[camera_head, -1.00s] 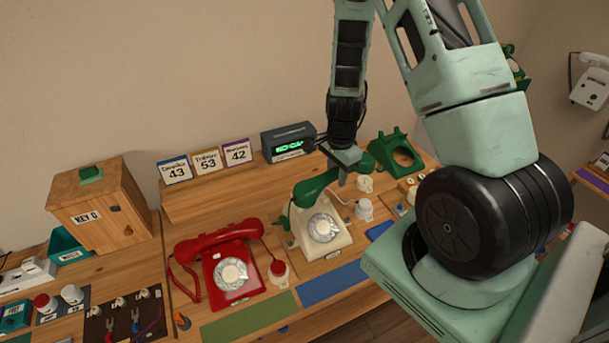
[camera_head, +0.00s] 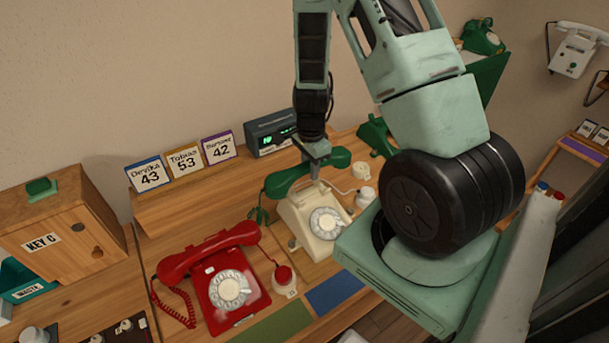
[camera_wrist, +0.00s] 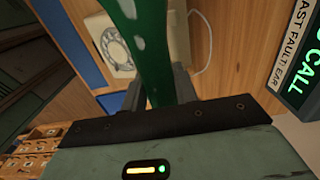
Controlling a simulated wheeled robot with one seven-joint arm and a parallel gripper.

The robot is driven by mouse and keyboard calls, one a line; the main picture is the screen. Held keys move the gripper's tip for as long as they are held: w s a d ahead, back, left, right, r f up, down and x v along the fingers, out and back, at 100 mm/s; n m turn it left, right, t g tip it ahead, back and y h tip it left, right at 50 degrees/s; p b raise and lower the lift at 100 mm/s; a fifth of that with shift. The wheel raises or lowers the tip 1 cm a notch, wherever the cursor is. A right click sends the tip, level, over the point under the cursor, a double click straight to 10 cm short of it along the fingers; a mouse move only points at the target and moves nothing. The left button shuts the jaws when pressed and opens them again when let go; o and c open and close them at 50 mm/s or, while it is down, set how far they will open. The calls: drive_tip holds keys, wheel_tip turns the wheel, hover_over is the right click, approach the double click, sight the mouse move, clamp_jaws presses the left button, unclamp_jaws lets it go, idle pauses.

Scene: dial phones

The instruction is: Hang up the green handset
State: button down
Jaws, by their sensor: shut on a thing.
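My gripper (camera_head: 316,176) is shut on the green handset (camera_head: 285,183), near its middle, above the back of the cream dial phone (camera_head: 308,226). In the wrist view the green handset (camera_wrist: 150,50) runs between my two fingers (camera_wrist: 160,92), with the cream phone's dial (camera_wrist: 116,52) beyond it. Whether the handset touches the cream phone is unclear. A green cord (camera_head: 262,213) hangs at its left end. A green phone (camera_head: 375,135) stands behind to the right, partly hidden by my arm.
A red phone (camera_head: 215,275) with its red handset (camera_head: 207,250) stands at front left. A display box (camera_head: 272,135) and number cards (camera_head: 183,162) are on the back shelf. Another green phone (camera_head: 483,38) is at upper right, and a white wall phone (camera_head: 577,48) is farther right.

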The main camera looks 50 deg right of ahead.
sight(309, 192)
drive_tip(key=shift+w+f+b, duration=0.2)
drive_tip(key=shift+f+b, duration=0.2)
drive_tip(key=shift+f, duration=0.35)
drive_tip(key=shift+f+b, duration=2.1)
drive_tip(key=shift+f, duration=0.45)
drive_tip(key=shift+f+b, duration=0.8)
drive_tip(key=shift+f, duration=0.2)
drive_tip(key=c, duration=1)
unclamp_jaws()
drive_tip(key=shift+r, duration=0.1)
wheel_tip(309, 192, up, 17)
drive_tip(key=shift+r+p, duration=0.1)
drive_tip(key=shift+p, duration=0.3)
